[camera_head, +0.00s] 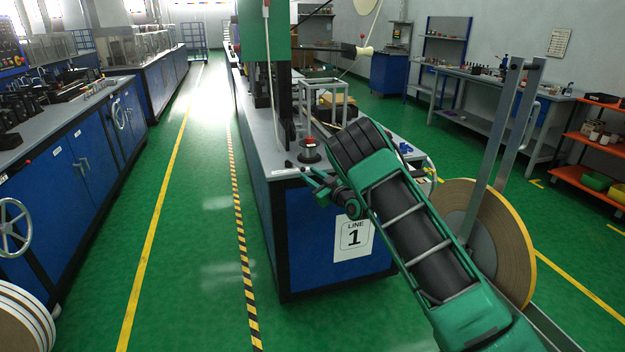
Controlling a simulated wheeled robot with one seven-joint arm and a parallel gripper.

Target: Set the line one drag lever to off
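The blue line 1 cabinet (315,240) stands in the middle, with a white "LINE 1" sign (353,238) on its front. My gripper (312,183) is beside the front edge of its grey top, its green fingers pointing left. The fingers look spread apart, with nothing seen between them. My arm hides part of the cabinet's right side and of the large tape reel (510,240).
A red-topped button on a dark base (310,152) stands on the cabinet top, close behind my gripper. A wire-frame stand (325,98) is farther back. Blue cabinets (60,170) line the left side. The green aisle (195,220) between is clear.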

